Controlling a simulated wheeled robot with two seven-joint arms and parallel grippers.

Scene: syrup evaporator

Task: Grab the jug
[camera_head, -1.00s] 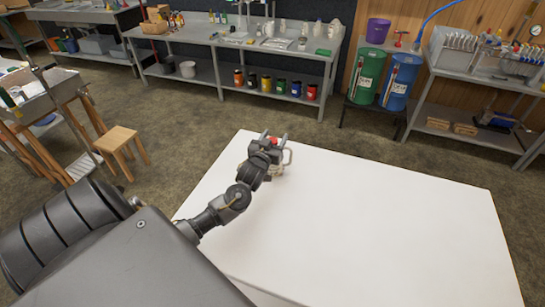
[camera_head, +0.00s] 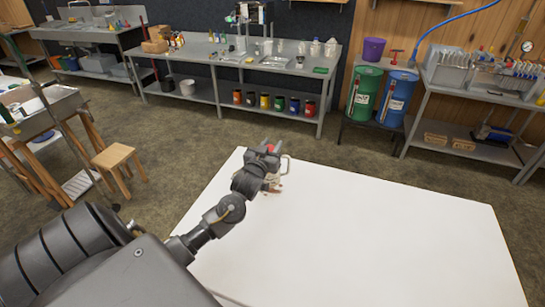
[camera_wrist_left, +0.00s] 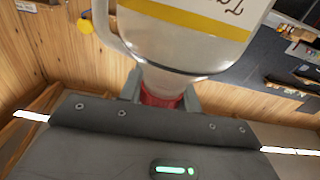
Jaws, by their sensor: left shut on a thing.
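The jug (camera_wrist_left: 190,40) is pale, with a yellow-banded label and a loop handle (camera_wrist_left: 102,25). In the left wrist view its neck narrows to a red part (camera_wrist_left: 160,97) between the fingers. My left gripper (camera_head: 264,152) is shut on the jug at this red part. In the head view, the red shows between the fingers, and the handle (camera_head: 286,169) shows to their right. My wrist hides much of the jug there. I cannot tell whether its base touches the white table (camera_head: 370,235). My right gripper is not in view.
The white table top is otherwise bare, with free room to the right. A wooden stool (camera_head: 118,168) stands on the floor to the left. Behind are a long metal bench (camera_head: 230,58), green and blue drums (camera_head: 365,92) and a right-hand bench (camera_head: 485,95).

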